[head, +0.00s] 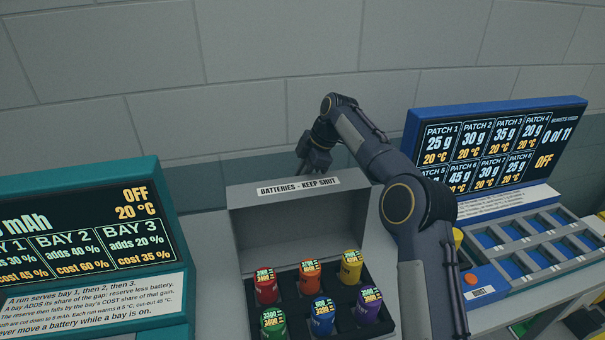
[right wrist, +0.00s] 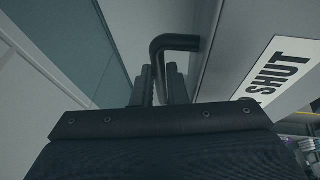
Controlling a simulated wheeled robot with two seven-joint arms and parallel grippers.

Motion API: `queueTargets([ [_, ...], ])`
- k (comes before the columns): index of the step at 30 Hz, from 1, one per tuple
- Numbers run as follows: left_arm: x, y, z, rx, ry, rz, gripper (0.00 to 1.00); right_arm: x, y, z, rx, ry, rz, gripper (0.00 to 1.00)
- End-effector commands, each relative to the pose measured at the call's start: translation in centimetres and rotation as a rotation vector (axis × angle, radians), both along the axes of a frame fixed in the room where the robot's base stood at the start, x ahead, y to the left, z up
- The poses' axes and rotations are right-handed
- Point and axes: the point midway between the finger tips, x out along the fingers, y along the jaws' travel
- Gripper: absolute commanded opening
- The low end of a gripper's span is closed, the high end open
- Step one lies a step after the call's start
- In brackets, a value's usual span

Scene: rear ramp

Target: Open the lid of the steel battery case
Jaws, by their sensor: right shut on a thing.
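The steel battery case (head: 237,246) stands on the counter in the middle of the head view. Its lid (head: 300,210) stands up at the back, with a label reading "BATTERIES - KEEP SHUT" (head: 298,187). Inside, several coloured batteries stand upright in dark slots, among them a red one (head: 265,287) and a yellow one (head: 350,268). My right gripper (head: 312,166) is at the lid's top edge. In the right wrist view, my right gripper (right wrist: 160,88) is shut on the lid's dark bent handle (right wrist: 175,42). My left gripper is out of view.
A teal bay panel (head: 90,250), reading OFF and 20 °C, stands at the left. A blue patch display (head: 490,150) and a tray of blue slots (head: 545,245) with an orange button (head: 470,280) are at the right. A grey block wall (head: 250,80) is behind.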

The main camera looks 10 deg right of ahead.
Motion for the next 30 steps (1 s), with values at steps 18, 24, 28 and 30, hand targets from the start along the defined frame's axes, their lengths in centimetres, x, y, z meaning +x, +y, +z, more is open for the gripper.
queueTargets([
  [18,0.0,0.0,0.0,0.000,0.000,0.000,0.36,0.1,0.0,0.3,0.003,-0.007,-0.001,0.34],
  [24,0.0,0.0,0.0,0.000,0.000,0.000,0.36,0.0,-0.3,0.8,0.002,-0.007,-0.002,0.34],
  [28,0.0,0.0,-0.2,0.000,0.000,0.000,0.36,-0.3,-1.0,2.7,0.002,-0.010,-0.003,0.34],
  [30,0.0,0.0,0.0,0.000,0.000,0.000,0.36,-0.4,-1.5,4.0,0.003,-0.013,-0.004,0.34],
])
